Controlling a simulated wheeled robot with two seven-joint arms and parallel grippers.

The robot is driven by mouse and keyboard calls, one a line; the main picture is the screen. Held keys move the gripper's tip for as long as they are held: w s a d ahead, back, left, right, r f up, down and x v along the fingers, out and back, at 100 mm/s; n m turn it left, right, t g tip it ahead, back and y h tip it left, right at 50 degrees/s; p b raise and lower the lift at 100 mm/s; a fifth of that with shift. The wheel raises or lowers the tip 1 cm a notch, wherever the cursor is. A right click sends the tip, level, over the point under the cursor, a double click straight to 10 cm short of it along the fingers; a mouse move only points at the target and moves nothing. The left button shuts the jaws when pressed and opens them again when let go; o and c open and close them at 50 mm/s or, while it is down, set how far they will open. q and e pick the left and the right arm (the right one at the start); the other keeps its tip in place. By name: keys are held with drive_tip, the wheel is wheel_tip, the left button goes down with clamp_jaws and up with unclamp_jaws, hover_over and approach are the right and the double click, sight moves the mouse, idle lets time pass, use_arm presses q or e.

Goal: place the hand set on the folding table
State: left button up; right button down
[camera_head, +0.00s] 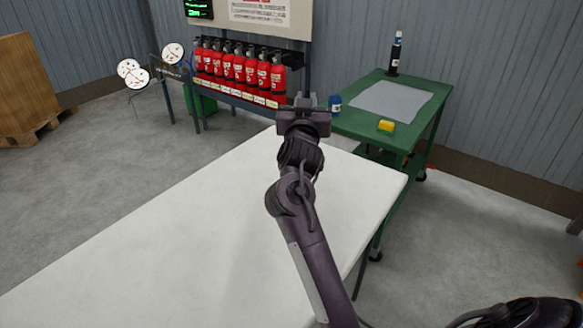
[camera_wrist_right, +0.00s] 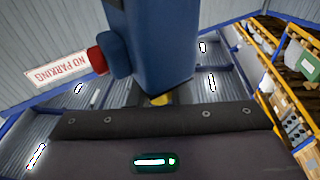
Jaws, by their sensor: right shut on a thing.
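The white folding table (camera_head: 200,235) fills the lower middle of the head view, its top bare. My right gripper (camera_head: 303,106) is above its far end in the head view. It is shut on the hand set (camera_wrist_right: 160,50), a blue body with a red-tipped side piece in the right wrist view. The hand set reaches out of the top of that view, and its gripped part is mostly hidden by the gripper. In the head view the gripper hides most or all of it. My left gripper is in neither view.
A green trolley (camera_head: 372,135) stands beyond the table's far right, bearing a grey sheet (camera_head: 392,101), a yellow block (camera_head: 386,126) and a dark bottle (camera_head: 395,55). A blue can (camera_head: 335,105) shows by its left edge. Red extinguishers (camera_head: 240,70) stand on a rack behind.

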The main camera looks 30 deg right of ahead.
wheel_tip(320, 180, down, 12)
drive_tip(key=shift+r, duration=0.15)
wheel_tip(320, 180, down, 4)
drive_tip(key=shift+r+b, duration=0.1)
drive_tip(key=shift+b, duration=0.3)
drive_tip(key=shift+f, duration=0.3)
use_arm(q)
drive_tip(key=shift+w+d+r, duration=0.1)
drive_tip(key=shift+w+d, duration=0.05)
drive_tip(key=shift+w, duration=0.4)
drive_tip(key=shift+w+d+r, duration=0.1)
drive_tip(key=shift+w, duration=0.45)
use_arm(e)
drive_tip(key=c, duration=1.8)
unclamp_jaws()
drive_tip(key=shift+f, duration=0.15)
drive_tip(key=o, duration=0.5)
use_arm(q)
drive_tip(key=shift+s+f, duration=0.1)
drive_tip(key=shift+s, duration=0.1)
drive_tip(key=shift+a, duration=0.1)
